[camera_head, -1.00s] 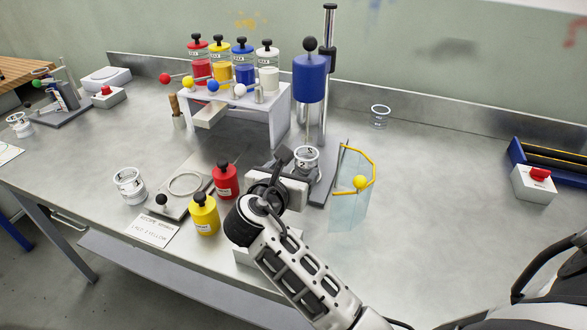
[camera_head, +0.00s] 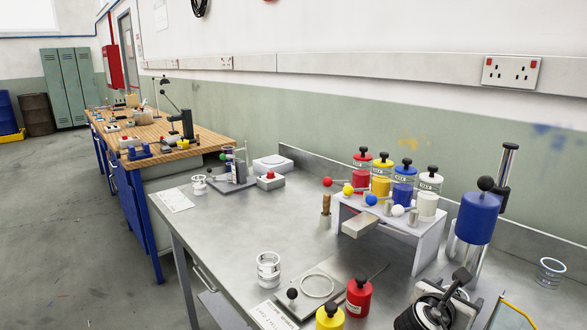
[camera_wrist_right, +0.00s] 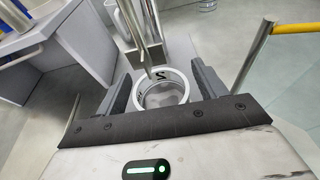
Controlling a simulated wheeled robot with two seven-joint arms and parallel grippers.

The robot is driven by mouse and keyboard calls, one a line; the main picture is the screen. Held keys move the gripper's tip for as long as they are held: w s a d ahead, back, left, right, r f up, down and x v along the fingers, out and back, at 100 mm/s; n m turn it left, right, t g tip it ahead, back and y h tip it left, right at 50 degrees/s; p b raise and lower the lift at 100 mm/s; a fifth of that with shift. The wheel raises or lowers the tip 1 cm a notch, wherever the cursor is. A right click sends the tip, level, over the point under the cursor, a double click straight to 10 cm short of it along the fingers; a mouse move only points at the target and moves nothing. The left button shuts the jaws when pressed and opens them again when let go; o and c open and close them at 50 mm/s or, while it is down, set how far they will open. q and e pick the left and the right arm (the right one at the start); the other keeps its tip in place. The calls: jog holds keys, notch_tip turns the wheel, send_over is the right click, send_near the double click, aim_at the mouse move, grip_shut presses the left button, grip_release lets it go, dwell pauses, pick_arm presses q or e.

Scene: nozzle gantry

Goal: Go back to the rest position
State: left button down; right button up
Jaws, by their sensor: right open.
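My right gripper (camera_head: 458,285) shows at the lower right of the head view, low in front of the blue-topped press (camera_head: 477,218). In the right wrist view, the right gripper (camera_wrist_right: 165,78) is open. A metal-rimmed cup (camera_wrist_right: 162,92) marked with a 2 stands between its two dark fingers, below thin metal rods. I cannot tell whether the fingers touch the cup. The head view does not show this cup clearly behind the gripper. My left gripper is not in view.
A red bottle (camera_head: 359,298), a yellow bottle (camera_head: 330,318) and a white cup (camera_head: 268,270) stand left of my gripper. A dispenser stand (camera_head: 432,245) is behind. Yellow guard tubing (camera_head: 518,313) is close on the right.

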jog(key=shift+s+a+r, duration=0.85)
jog(key=shift+a+r, duration=0.05)
jog(key=shift+a, duration=0.05)
